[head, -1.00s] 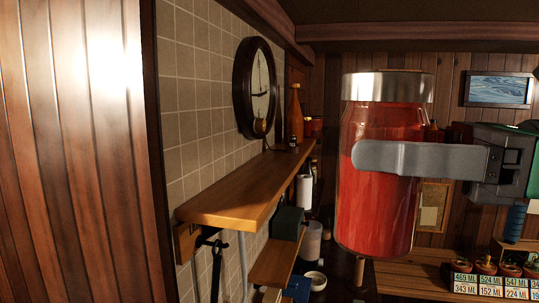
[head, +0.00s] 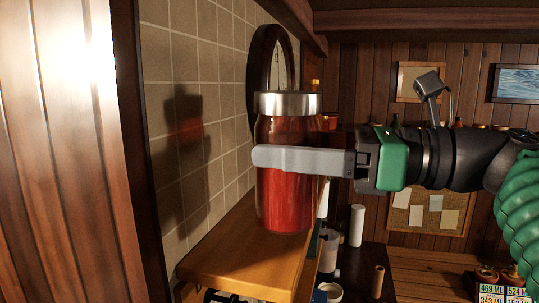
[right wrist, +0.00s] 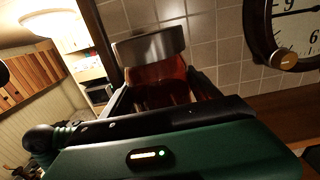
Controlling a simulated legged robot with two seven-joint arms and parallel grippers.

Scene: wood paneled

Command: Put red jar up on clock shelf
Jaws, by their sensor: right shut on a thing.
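The red jar (head: 285,208) with a silver lid is upright in the head view, in front of the clock (head: 266,62). My right gripper (head: 302,160) is shut on the jar around its middle. The jar overlaps the wooden clock shelf (head: 212,262) in the picture, and its base appears at or just above the board; I cannot tell whether it touches. The jar also shows in the right wrist view (right wrist: 160,82), tilted there, with the clock (right wrist: 293,30) at the upper right. My left gripper is not in view.
A tiled wall (head: 200,110) runs behind the shelf, with the jar's shadow on it. A wood panel (head: 60,160) fills the left side. Below and right of the shelf are white rolls (head: 357,225) and a bowl (head: 328,293). The shelf's near end is bare.

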